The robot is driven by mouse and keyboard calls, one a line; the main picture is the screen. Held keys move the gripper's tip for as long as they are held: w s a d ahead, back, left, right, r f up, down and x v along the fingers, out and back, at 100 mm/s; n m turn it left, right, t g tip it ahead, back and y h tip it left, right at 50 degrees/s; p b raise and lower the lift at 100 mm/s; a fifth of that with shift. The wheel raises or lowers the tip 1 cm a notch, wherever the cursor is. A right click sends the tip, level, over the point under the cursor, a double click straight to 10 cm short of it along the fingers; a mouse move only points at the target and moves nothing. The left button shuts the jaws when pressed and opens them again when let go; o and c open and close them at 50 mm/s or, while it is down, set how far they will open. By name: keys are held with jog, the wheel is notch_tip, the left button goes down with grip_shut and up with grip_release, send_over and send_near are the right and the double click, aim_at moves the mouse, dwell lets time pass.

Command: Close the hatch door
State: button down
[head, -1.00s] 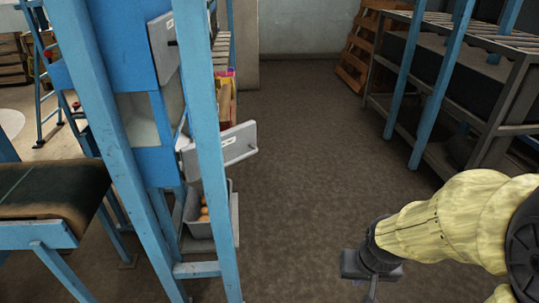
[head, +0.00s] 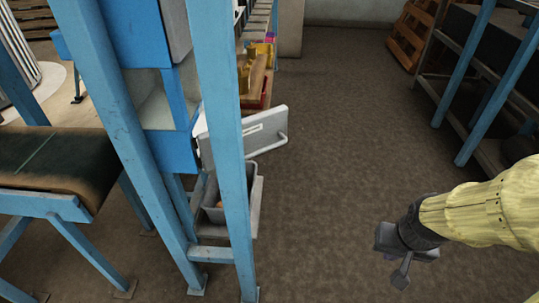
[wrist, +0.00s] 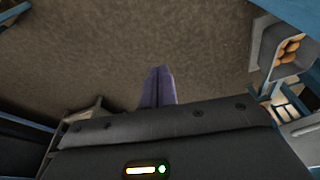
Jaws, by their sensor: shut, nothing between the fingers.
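The hatch door (head: 248,136) is a pale grey panel with a bar handle at its outer edge. It stands open, jutting to the right from the blue cabinet frame (head: 165,150), partly behind a blue post. My gripper (head: 402,274) is low at the right in the head view, over the floor, well apart from the door. Its closed fingers also show in the wrist view (wrist: 157,88), with nothing between them. In the wrist view, a pale panel at the lower right edge may be part of the door; I cannot tell.
A grey bin (head: 243,205) with orange-brown items sits below the door; it also shows in the wrist view (wrist: 288,45). Blue posts (head: 222,110) stand in front of the cabinet. A conveyor (head: 60,165) is at left, a rack (head: 480,100) at right. Floor between is clear.

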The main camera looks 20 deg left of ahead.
jog(key=w+a+f+n+t+y+b, duration=0.3)
jog(key=w+a+f+n+t+b, duration=0.15)
jog(key=w+a+t+b, duration=0.5)
jog(key=a+r+n+y+b, duration=0.1)
jog(key=a+n+y+b, duration=0.1)
jog(key=a+y+b, duration=0.2)
jog(key=a+r+n+t+y+b, duration=0.1)
jog(key=a+n+y+b, duration=0.2)
jog(key=a+y+b, duration=0.2)
jog(key=w+a+y, duration=0.1)
jog(key=a+y, duration=0.2)
jog(key=a, duration=0.2)
jog(key=shift+r, duration=0.25)
jog(key=shift+r, duration=0.1)
jog(key=p+x, duration=0.1)
jog(key=p, duration=0.4)
jog(key=shift+w+a+r+p, duration=0.2)
jog(key=shift+w+a+p, duration=0.1)
jog(key=shift+p, duration=0.05)
